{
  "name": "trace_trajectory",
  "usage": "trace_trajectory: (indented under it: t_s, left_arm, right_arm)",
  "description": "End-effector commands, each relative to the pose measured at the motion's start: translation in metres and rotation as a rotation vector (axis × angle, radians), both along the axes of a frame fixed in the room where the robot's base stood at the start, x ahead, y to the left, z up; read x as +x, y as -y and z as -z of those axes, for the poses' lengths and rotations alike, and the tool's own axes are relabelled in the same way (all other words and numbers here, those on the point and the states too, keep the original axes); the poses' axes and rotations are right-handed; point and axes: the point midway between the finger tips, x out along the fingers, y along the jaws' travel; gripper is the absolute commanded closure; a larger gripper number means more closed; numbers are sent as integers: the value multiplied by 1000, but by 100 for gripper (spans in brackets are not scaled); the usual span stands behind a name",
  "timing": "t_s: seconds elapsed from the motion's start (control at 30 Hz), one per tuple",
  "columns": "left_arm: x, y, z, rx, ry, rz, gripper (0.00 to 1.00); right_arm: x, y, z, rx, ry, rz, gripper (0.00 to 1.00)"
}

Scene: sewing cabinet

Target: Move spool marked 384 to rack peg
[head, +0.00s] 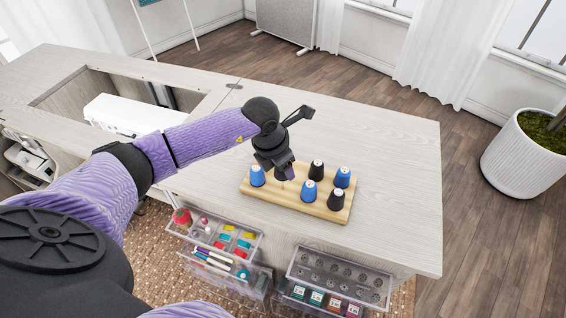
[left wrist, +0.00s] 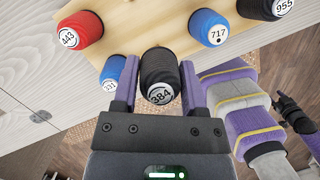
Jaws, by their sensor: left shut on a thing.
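The black spool marked 384 (left wrist: 159,78) sits between the purple fingers of my left gripper (left wrist: 160,88), which is shut on it. In the head view my left gripper (head: 284,178) is over the wooden rack (head: 290,202), toward its left part. The gripper mostly hides the held spool there, and I cannot tell its height above the rack. Blue and black spools stand on the rack, including a blue one (head: 257,176) at the left end. The free peg is not clearly visible. What looks like my right gripper (left wrist: 292,112) shows small and dark in the wrist view; its jaws are unclear.
The wrist view shows a red spool marked 443 (left wrist: 80,31), a blue 717 (left wrist: 208,27) and a black 955 (left wrist: 264,8). Open clear drawers (head: 218,240) with sewing items stick out below the cabinet top (head: 395,190), which is clear right of the rack.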

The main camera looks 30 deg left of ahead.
Motion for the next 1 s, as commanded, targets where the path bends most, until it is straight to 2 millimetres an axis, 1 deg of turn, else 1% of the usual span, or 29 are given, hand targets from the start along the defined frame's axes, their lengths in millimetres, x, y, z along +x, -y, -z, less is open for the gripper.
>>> trace_trajectory:
  t_s: [0.03,0.13,0.5,0.77,1.0]
  left_arm:
    - [0,0,4,0,-1,0,100]
    - [0,0,8,0,-1,0,100]
    - [0,0,9,0,0,0,100]
    - [0,0,18,0,0,0,100]
    - [0,0,26,0,0,0,100]
  right_arm:
    - [0,0,3,0,-1,0,41]
    - [0,-1,6,2,0,1,41]
    - [3,-11,7,17,6,8,41]
    - [2,-9,14,15,3,6,41]
    - [1,-4,20,7,-2,2,41]
